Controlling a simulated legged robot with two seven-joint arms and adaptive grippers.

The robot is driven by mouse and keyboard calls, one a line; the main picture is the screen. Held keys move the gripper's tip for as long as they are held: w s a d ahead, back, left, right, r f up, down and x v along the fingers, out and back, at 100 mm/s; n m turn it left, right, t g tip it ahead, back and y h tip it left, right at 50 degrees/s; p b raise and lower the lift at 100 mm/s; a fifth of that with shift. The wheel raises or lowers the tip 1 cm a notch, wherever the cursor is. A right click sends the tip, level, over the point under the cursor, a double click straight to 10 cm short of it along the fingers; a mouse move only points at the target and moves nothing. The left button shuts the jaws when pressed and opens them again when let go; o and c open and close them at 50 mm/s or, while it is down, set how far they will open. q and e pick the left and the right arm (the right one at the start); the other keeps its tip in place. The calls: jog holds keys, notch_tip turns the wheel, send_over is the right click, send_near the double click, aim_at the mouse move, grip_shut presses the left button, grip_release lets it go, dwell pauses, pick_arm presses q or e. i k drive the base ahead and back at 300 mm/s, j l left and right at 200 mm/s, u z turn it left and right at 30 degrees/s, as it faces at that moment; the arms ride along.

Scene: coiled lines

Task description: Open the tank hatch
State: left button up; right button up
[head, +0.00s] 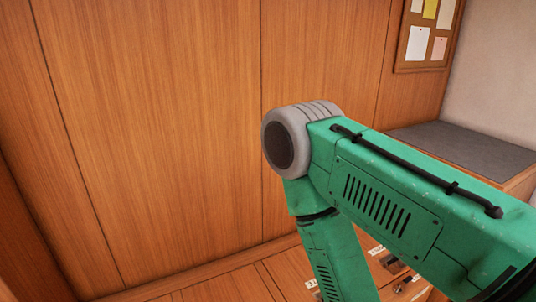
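No tank hatch can be made out in the head view. A green arm of mine with a grey round joint comes in from the right and bends downward at the middle of the picture. Its lower link runs out of the bottom edge, so its gripper is not seen. My other arm and its gripper are out of view too. Some small dark fittings with white labels (377,250) show low down, partly hidden behind the arm.
A wood-panelled wall (160,120) fills the left and middle. A wooden floor or ledge (230,285) runs along its foot. At the right are a grey-topped wooden surface (465,148), a pale wall (500,70) and a notice board (400,66) with pinned papers.

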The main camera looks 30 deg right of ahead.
aim_at(384, 267)
jog(key=z, duration=1.9)
jog(key=i+l, duration=0.9)
jog(key=l, duration=0.2)
jog(key=i+l, duration=0.45)
jog(key=i+l+u, duration=0.1)
jog(key=i+l, duration=0.35)
jog(key=l, duration=0.2)
